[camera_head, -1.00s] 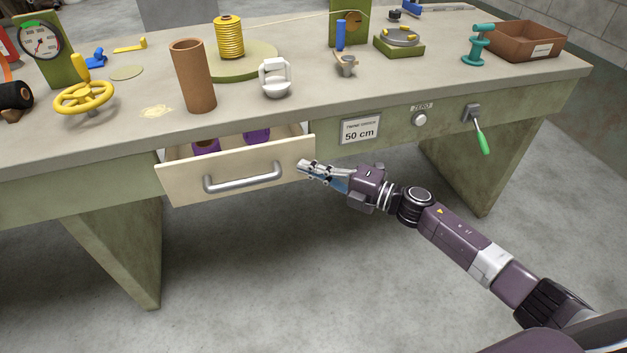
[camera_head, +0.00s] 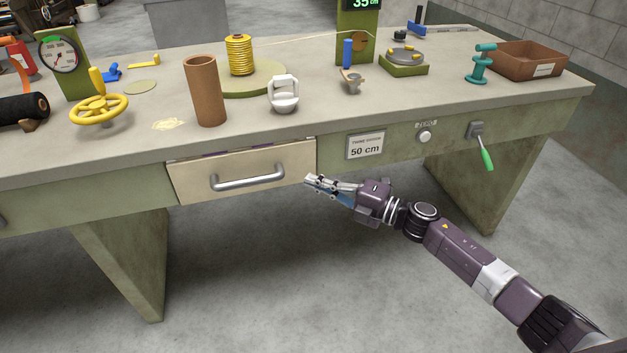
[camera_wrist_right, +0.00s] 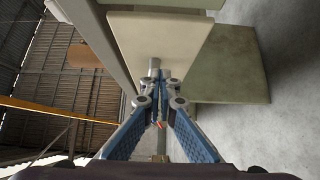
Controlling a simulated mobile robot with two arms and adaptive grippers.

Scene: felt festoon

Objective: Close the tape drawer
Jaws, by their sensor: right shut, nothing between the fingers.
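The cream drawer front (camera_head: 245,172) with its grey bar handle (camera_head: 247,178) is in the bench's front at left of centre. It stands slightly out, with a thin strip of the purple contents showing above its top edge. My right gripper (camera_head: 309,180) is shut and empty at the drawer front's lower right corner; I cannot tell whether it touches. In the right wrist view, the shut fingertips (camera_wrist_right: 160,80) point at the cream drawer front (camera_wrist_right: 165,35), with the handle (camera_wrist_right: 154,66) just beyond them. My left gripper is not in view.
On the bench top (camera_head: 330,112) stand a brown tube (camera_head: 205,92), a white cup-like item (camera_head: 284,95) and a yellow spool (camera_head: 239,55). The floor below is clear.

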